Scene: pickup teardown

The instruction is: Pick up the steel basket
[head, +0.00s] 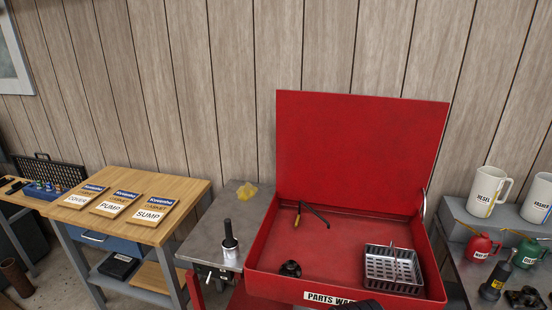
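The steel basket (394,268) is a silver, slotted box with a thin upright handle across its middle. It sits upright on the floor of the red parts washer (262,251), at the right front corner. The washer's lid (360,150) stands open behind it.
In the washer lie a dark round part (290,268) and a brush-like tool with a yellowish handle (313,214). A grey bench (205,240) stands left.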

